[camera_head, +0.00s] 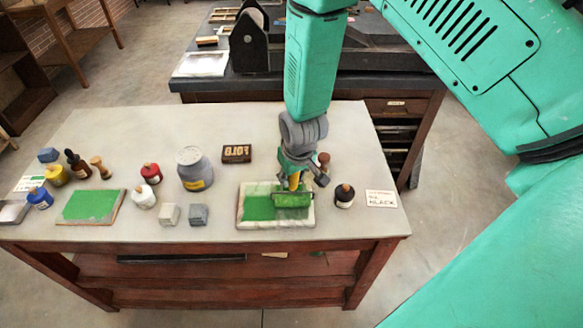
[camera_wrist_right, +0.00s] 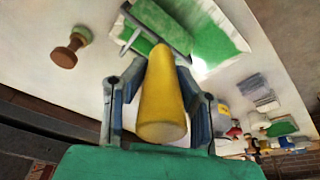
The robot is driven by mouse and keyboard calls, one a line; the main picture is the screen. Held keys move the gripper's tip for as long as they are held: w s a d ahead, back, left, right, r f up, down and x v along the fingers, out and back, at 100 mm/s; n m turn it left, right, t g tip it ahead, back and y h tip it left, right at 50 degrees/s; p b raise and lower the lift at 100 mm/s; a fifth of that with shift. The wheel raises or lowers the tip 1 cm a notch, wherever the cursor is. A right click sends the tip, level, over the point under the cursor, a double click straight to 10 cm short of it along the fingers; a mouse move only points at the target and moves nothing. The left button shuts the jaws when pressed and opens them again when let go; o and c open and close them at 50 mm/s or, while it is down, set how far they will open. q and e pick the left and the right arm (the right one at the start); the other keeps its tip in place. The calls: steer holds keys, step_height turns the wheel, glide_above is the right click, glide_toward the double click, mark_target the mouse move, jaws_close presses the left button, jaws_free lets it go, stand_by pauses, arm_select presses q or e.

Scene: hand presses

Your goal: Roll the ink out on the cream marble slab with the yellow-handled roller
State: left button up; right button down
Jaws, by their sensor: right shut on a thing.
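The cream marble slab (camera_head: 262,225) lies near the table's front edge, with green ink (camera_head: 258,207) over much of its left and middle. The yellow-handled roller (camera_head: 292,199) has a green-inked drum that rests on or just over the slab's right half; I cannot tell if it touches. My right gripper (camera_head: 295,178) is above the slab, shut on the yellow handle (camera_wrist_right: 162,100). In the right wrist view the handle lies between the two fingers, with the green drum (camera_wrist_right: 160,25) beyond it and part of the inked slab (camera_wrist_right: 228,40) beside it. My left gripper is out of view.
A dark ink bottle (camera_head: 344,195) and a "BLACK" card (camera_head: 381,198) stand right of the slab. Grey blocks (camera_head: 199,214), a grey jar (camera_head: 195,170) and a type block (camera_head: 236,153) are to its left and behind. A green-topped plate (camera_head: 90,207) lies farther left.

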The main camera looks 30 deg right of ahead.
steer(key=shift+s+a+p, duration=0.2)
steer(key=shift+s+a, duration=0.25)
steer(key=shift+s, duration=0.3)
steer(key=shift+s+a+p, duration=0.2)
steer(key=shift+s+a, duration=0.25)
steer(key=shift+s, duration=0.25)
steer(key=shift+s+a+p, duration=0.2)
steer(key=shift+s+a, duration=0.25)
steer(key=shift+s, duration=0.3)
steer(key=shift+r, duration=2)
steer(key=shift+w, duration=0.1)
